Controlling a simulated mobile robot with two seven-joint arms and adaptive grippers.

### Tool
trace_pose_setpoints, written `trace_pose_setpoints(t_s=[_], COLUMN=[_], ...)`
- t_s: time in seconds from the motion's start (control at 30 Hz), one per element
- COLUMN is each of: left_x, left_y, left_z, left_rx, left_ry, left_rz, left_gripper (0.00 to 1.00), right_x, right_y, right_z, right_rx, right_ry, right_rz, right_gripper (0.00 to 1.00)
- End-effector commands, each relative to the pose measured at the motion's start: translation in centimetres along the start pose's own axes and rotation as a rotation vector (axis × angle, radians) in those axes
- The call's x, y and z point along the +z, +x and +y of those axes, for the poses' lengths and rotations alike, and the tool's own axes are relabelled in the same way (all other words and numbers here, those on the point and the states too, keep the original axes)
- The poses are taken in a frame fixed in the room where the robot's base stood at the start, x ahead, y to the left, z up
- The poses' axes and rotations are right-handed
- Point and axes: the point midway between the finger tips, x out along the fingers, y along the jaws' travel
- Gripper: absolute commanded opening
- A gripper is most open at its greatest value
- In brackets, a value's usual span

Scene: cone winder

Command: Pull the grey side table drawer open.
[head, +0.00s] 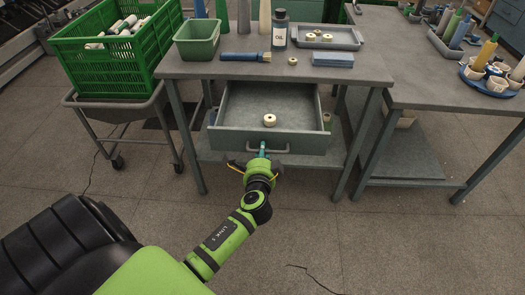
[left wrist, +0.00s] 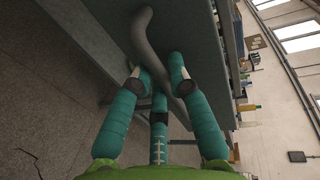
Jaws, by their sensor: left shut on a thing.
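The grey side table (head: 215,68) stands in the middle of the head view, and its drawer (head: 230,140) is pulled well out toward me. A small cream ring-shaped piece (head: 270,120) lies inside the drawer. The curved drawer handle (head: 281,151) is on the drawer front and also shows in the left wrist view (left wrist: 150,45). My left gripper (head: 262,152) is at the handle, its teal fingers (left wrist: 160,85) shut around the bar. The fingers hide part of the handle. My right gripper is not in view.
On the table top are a green bin (head: 197,40), a brush (head: 245,57), an oil bottle (head: 279,30), a tray (head: 345,38) and a blue block (head: 333,60). A green crate (head: 120,60) on a cart stands left. Another table (head: 440,90) stands right. The floor in front is clear.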

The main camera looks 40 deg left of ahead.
Motion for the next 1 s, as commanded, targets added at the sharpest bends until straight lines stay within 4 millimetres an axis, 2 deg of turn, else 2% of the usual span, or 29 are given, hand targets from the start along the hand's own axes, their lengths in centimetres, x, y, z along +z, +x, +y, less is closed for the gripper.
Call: trace_pose_setpoints(t_s=[0.2, 0.23, 0.27, 0.67, 0.77, 1.0], left_x=[-0.1, -0.1, -0.1, 0.0, -0.1, 0.0], left_y=[0.0, 0.0, 0.0, -0.5, -1.7, -6.8], left_z=[-0.1, -0.1, -0.1, 0.0, 0.1, 0.1], left_rx=[-0.002, -0.002, -0.002, 0.0, 0.001, 0.004], left_ry=[0.0, 0.0, 0.0, 0.0, 0.0, -0.002], left_rz=[0.001, 0.001, 0.001, 0.001, 0.002, 0.001], left_gripper=[0.0, 0.22, 0.3, 0.3, 0.3, 0.3], right_x=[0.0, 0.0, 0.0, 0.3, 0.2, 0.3], right_y=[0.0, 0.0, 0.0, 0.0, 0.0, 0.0], right_z=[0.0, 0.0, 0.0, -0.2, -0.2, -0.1], right_rx=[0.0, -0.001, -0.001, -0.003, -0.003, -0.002], right_ry=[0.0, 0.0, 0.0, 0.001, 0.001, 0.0], right_rz=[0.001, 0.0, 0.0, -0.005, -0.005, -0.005], right_gripper=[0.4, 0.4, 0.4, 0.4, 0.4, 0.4])
